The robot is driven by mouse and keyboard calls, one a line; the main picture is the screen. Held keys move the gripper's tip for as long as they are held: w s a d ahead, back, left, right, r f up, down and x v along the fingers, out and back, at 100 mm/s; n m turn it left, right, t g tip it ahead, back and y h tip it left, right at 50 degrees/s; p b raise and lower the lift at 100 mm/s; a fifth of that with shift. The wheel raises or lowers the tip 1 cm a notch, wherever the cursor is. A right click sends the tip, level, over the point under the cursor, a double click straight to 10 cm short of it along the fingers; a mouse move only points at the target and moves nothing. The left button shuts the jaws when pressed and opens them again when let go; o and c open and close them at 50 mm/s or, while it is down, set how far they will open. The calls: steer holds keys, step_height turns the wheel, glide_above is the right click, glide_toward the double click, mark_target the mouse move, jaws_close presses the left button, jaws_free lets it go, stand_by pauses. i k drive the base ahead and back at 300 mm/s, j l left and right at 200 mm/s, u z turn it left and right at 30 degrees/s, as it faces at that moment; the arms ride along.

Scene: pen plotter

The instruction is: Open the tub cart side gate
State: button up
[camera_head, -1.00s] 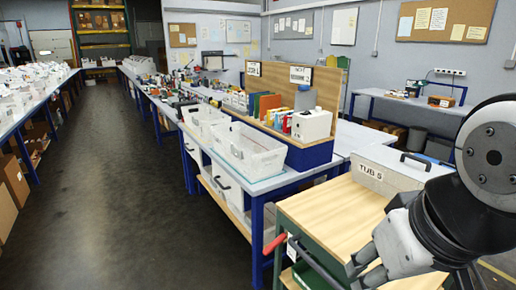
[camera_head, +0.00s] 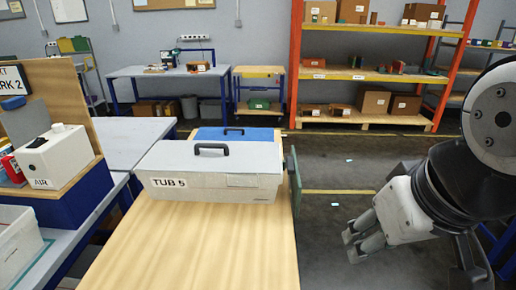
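The cart has a pale wooden top (camera_head: 190,245) that runs up the middle of the view. A grey tub (camera_head: 215,165) with a dark handle and a "TUB 5" label stands on it. A blue tub (camera_head: 235,134) with a dark handle sits just behind. A narrow dark green panel (camera_head: 294,180), seen nearly edge-on, stands upright at the cart's right edge beside the grey tub; it looks like the side gate. Its outer face and any latch are hidden. My gripper (camera_head: 352,246) is right of the cart, apart from the panel, its two fingers apart and empty, pointing left.
A bench with a white AIR box (camera_head: 58,155) and a white bin (camera_head: 18,240) stands at left. A blue-legged table (camera_head: 168,72) and an orange-framed shelf rack (camera_head: 375,75) stand at the back.

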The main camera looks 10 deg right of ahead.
mark_target(292, 170)
steer(key=j+z, duration=0.3)
steer(key=l+u, duration=0.15)
steer(key=l, duration=0.5)
steer(key=k+l+u, duration=0.15)
steer(key=l, duration=0.5)
steer(key=i+l+u, duration=0.25)
steer(key=i+l, duration=0.15)
steer(key=l, duration=0.2)
steer(key=i+l+u, duration=0.1)
steer(key=l, duration=0.2)
steer(key=i+l+u, duration=0.1)
steer(key=i+l, duration=0.2)
steer(key=i, duration=0.2)
